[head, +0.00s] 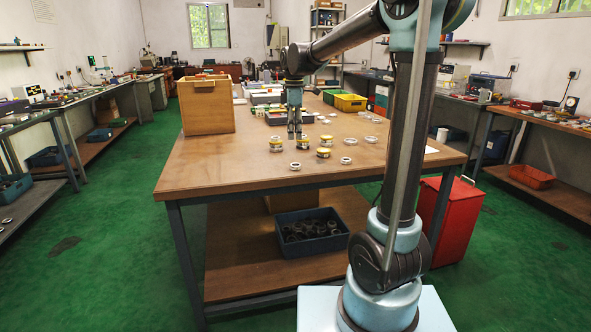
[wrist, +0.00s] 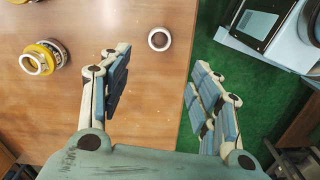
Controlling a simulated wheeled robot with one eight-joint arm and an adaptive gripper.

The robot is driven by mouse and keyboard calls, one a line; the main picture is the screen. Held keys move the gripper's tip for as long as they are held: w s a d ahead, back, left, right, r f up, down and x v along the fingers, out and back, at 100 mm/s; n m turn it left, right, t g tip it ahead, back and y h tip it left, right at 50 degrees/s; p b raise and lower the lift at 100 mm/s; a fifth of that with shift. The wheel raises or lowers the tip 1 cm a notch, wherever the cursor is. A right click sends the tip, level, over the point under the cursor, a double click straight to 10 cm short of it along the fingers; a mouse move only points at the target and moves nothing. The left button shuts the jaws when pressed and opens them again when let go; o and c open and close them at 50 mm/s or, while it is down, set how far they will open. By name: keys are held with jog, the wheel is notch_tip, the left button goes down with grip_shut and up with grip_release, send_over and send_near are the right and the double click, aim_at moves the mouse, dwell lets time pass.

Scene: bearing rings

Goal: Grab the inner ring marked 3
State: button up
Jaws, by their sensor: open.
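No number 3 is legible on any ring in either view. A single pale metal ring (wrist: 159,39) lies flat on the table in the wrist view, near the table edge, ahead of and between my fingers. My gripper (wrist: 158,72) is open and empty. In the head view my gripper (head: 294,134) hangs pointing down over the table, among the rings. Loose pale rings lie at the front of the table, such as one near the front edge (head: 295,166) and one further right (head: 346,160). Which of these is the wrist view's ring, I cannot tell.
Yellow-banded ring stacks stand nearby, one left in the wrist view (wrist: 45,57), others in the head view (head: 323,153). A wooden box (head: 207,108) stands at the table's left. Bins (head: 350,102) are behind. The table's front left (head: 215,165) is clear.

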notch_tip(320, 180, down, 7)
jog(key=shift+f, duration=0.2)
jog(key=shift+w+d+f, duration=0.1)
jog(key=shift+d+f, duration=0.05)
jog(key=shift+f, duration=1.15)
jog(key=shift+w+d+f, duration=0.1)
jog(key=shift+f, duration=1.2)
jog(key=c, duration=1.1)
